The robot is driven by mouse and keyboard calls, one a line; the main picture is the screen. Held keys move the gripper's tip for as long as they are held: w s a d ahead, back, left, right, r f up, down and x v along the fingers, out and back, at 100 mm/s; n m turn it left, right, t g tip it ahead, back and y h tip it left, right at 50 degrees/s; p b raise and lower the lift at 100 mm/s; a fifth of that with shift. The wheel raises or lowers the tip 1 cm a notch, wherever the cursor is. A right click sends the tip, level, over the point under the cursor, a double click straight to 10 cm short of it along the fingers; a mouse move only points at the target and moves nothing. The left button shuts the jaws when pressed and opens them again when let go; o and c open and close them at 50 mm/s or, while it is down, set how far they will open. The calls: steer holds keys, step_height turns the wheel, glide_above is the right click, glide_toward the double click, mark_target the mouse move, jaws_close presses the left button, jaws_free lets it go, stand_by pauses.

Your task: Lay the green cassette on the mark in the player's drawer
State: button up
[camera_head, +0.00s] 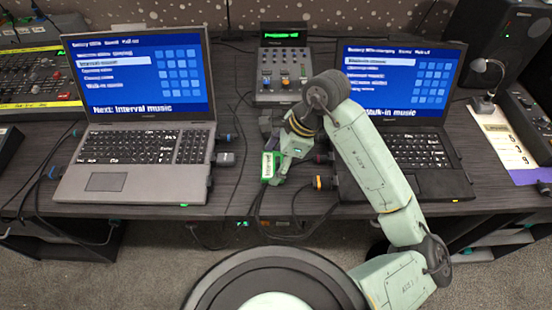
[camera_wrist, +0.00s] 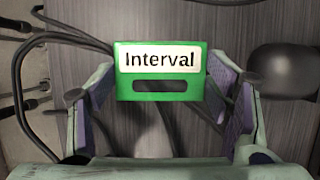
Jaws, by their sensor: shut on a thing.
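The green cassette (camera_head: 271,167) has a white label that reads "Interval" in the wrist view (camera_wrist: 160,88). My gripper (camera_head: 281,158) is shut on it. In the wrist view one pad of my gripper (camera_wrist: 162,92) stands at each side of the cassette, with its label facing the camera. The cassette is held at the desk's front part, between the two laptops; its height above the desktop is hard to tell. I cannot make out the player's drawer or its mark in either view.
The left laptop (camera_head: 142,118) reads "Next: Interval music"; the right laptop (camera_head: 405,110) reads "Walk-in music". A small fader console (camera_head: 283,72) stands between them at the back. Cables (camera_wrist: 28,85) run across the dark desk (camera_head: 236,150). A lamp (camera_head: 487,85) stands at the right.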

steer(key=shift+f+b, duration=0.2)
steer(key=shift+b, duration=0.1)
steer(key=o, duration=1.1)
steer(key=shift+o, duration=0.2)
steer(key=shift+r, duration=0.1)
